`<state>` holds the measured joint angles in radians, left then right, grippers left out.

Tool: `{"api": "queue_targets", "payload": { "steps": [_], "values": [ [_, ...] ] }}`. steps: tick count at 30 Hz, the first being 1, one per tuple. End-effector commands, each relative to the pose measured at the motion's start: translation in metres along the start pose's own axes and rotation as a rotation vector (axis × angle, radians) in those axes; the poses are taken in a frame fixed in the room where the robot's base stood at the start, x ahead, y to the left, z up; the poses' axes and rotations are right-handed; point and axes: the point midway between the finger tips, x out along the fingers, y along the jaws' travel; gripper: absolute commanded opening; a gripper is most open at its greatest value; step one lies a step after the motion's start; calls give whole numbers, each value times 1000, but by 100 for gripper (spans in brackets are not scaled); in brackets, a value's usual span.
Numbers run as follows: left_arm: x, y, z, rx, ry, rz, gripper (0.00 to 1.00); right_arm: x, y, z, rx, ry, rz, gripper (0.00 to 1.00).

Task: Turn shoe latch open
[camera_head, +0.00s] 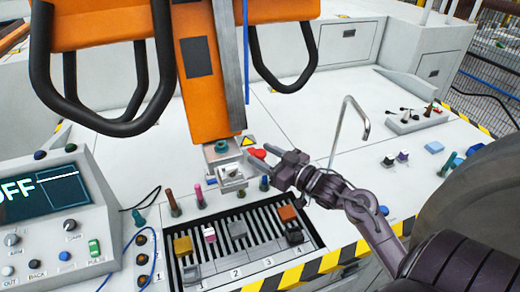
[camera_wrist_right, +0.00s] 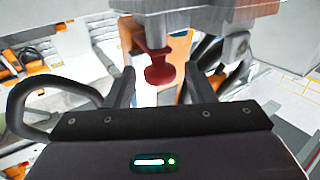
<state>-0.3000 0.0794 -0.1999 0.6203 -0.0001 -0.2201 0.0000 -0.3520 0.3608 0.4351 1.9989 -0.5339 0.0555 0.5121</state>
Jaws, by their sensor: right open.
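The shoe (camera_head: 229,172) is a grey metal block at the foot of the orange column (camera_head: 207,85). A red latch (camera_head: 257,153) sticks out from its right side. In the right wrist view the latch (camera_wrist_right: 159,72) is a red knob under a grey metal part. My right gripper (camera_head: 264,159) reaches in from the right with its fingers at the latch. In the wrist view its open fingers (camera_wrist_right: 158,88) stand on either side of the knob's lower end, with gaps showing. I cannot tell whether either finger touches it. My left gripper is not in view.
A slotted rack (camera_head: 265,262) with several small coloured blocks lies in front of the shoe. Coloured pegs (camera_head: 198,195) stand behind it. A control box (camera_head: 60,220) is at the left. A bent metal rod (camera_head: 343,125) rises just behind my right gripper.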

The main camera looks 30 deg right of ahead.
Motion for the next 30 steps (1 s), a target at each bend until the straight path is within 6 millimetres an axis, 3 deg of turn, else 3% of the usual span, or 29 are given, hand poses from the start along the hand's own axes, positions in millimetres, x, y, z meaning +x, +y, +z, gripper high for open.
{"api": "queue_targets", "payload": {
  "steps": [6,14,23,30],
  "values": [
    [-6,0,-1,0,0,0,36,17,0,-1,-1,1,1,49],
    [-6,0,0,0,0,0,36,17,0,0,-1,0,1,48],
    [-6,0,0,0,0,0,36,17,0,0,-1,0,1,8],
    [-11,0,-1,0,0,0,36,18,-1,-1,1,4,90,8]
  ]
}}
